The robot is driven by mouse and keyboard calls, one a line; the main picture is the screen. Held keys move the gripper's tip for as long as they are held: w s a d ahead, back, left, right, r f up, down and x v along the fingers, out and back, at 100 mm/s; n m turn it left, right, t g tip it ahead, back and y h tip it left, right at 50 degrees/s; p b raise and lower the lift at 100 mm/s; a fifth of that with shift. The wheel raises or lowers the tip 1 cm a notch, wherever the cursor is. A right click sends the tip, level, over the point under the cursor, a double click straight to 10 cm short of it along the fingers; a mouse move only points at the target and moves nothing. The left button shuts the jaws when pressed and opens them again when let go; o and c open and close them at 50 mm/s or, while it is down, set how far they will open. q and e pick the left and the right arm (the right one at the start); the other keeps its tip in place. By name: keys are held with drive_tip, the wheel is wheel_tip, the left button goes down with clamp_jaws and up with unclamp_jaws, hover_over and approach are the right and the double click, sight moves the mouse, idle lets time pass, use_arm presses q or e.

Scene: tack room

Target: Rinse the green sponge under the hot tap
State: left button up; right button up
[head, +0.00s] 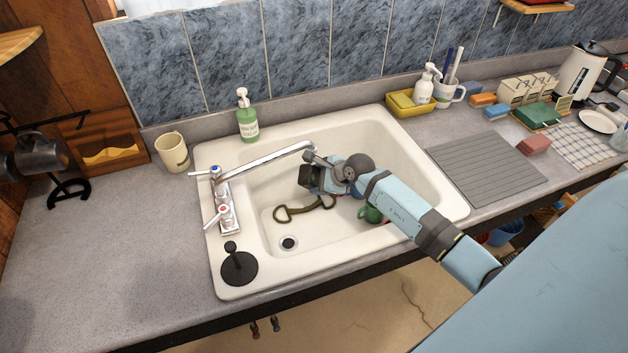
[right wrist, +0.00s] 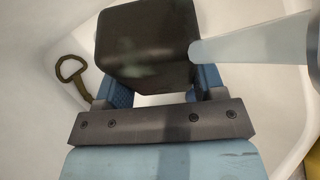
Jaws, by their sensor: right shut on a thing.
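My right gripper (head: 318,176) is over the sink basin (head: 262,262), below the spout's end, and shut on a dark block. The dark block (right wrist: 148,45) looks near-black with faint green patches; I cannot tell whether it is the green sponge. A green block (head: 537,115) lies on the counter at far right. The chrome tap (head: 262,163) has a red-marked handle (head: 223,211) and a blue-marked handle (head: 215,171). In the right wrist view a pale tapering shape (right wrist: 250,38) reaches the block; I cannot tell if it is spout or water. My left gripper is out of view.
A brass-coloured bit (head: 305,209) and a green mug (head: 371,213) lie in the basin. A black plunger-like stopper (head: 239,268) stands on the front left rim. A soap bottle (head: 247,120) and cream mug (head: 172,152) stand behind. A ribbed drainer (head: 487,168) is right.

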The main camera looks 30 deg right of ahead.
drive_tip(key=shift+s+a, duration=0.1)
drive_tip(key=shift+s, duration=0.35)
drive_tip(key=shift+s+a+p, duration=0.1)
drive_tip(key=shift+s+p, duration=0.35)
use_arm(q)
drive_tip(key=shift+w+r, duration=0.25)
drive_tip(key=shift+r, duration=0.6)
use_arm(e)
drive_tip(key=shift+s+a, duration=0.15)
drive_tip(key=shift+s, duration=0.35)
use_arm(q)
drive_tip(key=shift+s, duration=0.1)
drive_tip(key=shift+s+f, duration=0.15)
use_arm(e)
drive_tip(key=shift+w, duration=0.1)
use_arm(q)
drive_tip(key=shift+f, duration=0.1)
use_arm(e)
drive_tip(key=shift+w, duration=0.1)
drive_tip(key=shift+w+d, duration=0.2)
drive_tip(key=shift+w, duration=0.4)
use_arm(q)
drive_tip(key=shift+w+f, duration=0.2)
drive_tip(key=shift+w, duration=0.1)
